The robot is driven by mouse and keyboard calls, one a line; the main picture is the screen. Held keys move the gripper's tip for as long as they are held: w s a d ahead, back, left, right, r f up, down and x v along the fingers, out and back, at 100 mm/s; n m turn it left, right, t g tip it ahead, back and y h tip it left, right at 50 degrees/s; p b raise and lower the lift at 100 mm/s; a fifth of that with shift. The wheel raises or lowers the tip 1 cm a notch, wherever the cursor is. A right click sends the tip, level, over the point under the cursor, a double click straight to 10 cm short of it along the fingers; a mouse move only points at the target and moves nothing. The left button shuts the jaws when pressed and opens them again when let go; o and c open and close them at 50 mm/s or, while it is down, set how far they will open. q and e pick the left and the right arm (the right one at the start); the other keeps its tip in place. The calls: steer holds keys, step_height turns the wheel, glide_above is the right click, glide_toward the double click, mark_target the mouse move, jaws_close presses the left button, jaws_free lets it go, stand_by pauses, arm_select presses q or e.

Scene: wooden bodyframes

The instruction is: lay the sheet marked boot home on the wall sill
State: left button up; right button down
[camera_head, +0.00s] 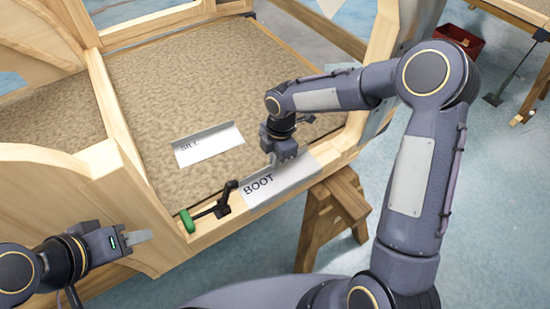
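The silver sheet marked BOOT (262,193) lies lengthwise along the wooden front rail (205,240) of the bodyframe, and its right part reaches under my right gripper (278,162). The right gripper points down at the sheet's back edge. Its fingertips are small and partly hidden, so I cannot tell whether they grip the sheet or only hover by it. A second sheet, marked SILL (208,146), lies on the tan floor panel behind. My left gripper (139,237) is left of the rail, away from both sheets, holding nothing visible; its finger gap is unclear.
A black toggle clamp (224,204) with a green handle (187,221) sits on the rail at the sheet's left end. A wooden trestle (330,222) stands below the frame. A red bin (459,42) is at the back right. Blue floor right of the frame is mostly open.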

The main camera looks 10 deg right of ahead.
steer(key=shift+f, duration=0.1)
stand_by(0.3)
steer(key=c, duration=1)
jaws_free()
steer(key=shift+c, duration=0.2)
steer(key=shift+r+p, duration=2.7)
steer(key=shift+r, duration=0.85)
